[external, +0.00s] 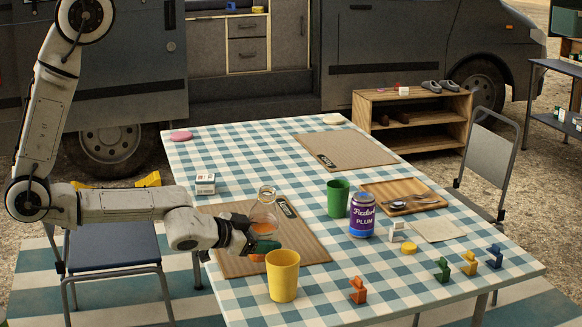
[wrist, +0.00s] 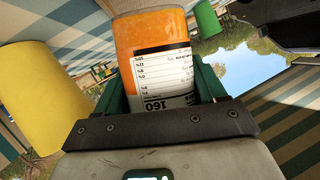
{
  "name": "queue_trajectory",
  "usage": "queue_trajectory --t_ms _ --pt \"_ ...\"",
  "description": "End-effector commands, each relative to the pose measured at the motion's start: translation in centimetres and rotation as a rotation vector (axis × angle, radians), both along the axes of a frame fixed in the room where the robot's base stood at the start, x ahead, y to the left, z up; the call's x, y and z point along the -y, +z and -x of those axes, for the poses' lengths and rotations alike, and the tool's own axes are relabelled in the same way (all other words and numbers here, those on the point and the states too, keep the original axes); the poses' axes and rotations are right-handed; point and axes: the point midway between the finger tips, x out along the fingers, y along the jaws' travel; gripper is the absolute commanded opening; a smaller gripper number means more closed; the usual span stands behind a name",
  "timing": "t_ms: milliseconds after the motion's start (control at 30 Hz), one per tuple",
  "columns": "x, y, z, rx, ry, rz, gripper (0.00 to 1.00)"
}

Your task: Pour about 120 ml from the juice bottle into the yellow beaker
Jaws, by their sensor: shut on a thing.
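The juice bottle (external: 264,222) is clear with orange juice in it and looks about upright in the external view. In the wrist view the bottle (wrist: 155,45) shows orange juice above a white printed label. My gripper (external: 261,246) is shut on the bottle's lower part, with green fingers at both sides in the wrist view (wrist: 160,92). I cannot tell whether the bottle's base touches the mat. The yellow beaker (external: 283,277) stands upright just in front and to the right of my gripper; it also shows at left in the wrist view (wrist: 40,95). Its inside bottom is hidden.
A brown placemat (external: 300,243) lies under my gripper. A green cup (external: 338,198), a purple can (external: 362,215) and a wooden tray (external: 375,190) stand to the right. Several small coloured figures (external: 442,270) line the front right. A white box (external: 205,184) stands behind my arm.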

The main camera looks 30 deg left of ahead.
Motion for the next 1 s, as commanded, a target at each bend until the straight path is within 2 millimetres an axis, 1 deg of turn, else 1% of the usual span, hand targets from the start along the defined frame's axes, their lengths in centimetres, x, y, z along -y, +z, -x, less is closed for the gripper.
queue_trajectory --t_ms 33,600,733,833,1000 --pt "0.0 -0.4 0.0 0.02 -0.001 -0.021 0.29" --pt "-0.3 -0.4 -0.3 0.225 -0.001 -0.278 0.29" --pt "-0.6 -0.4 -0.5 0.271 -0.001 -0.336 0.29" --pt "-1.2 -1.1 -1.0 0.346 -0.003 -0.429 0.29" --pt "-1.9 -0.9 -1.5 0.414 -0.002 -0.515 0.29"
